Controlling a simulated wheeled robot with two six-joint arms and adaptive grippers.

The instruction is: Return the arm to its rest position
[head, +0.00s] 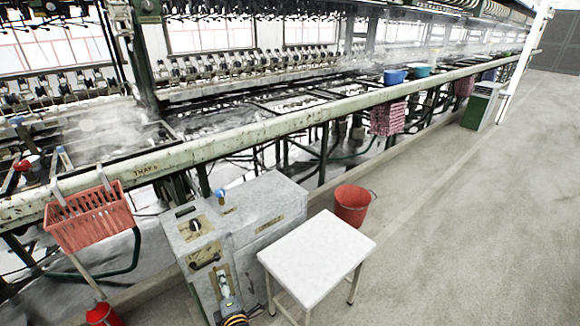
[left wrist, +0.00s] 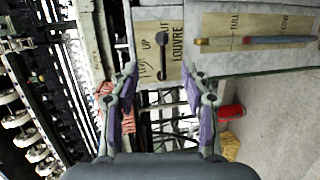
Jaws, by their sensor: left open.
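My left gripper (head: 223,277) is low in the head view, in front of the grey control box (head: 265,198). In the left wrist view its two fingers (left wrist: 159,75) are spread apart with nothing between them. Beyond the fingertips, that view shows a plate marked LOUVRE (left wrist: 158,45) with a dark lever (left wrist: 161,55). Beside it is another plate with a long bar handle (left wrist: 250,41). Whether the fingers touch the box cannot be told. My right gripper is not in view.
A white stool (head: 316,250) stands right of the box, with a red bucket (head: 352,207) behind it. A red basket (head: 90,219) hangs from the long basin rail (head: 290,118) at left. A red container (head: 103,314) stands below. The floor at right is clear.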

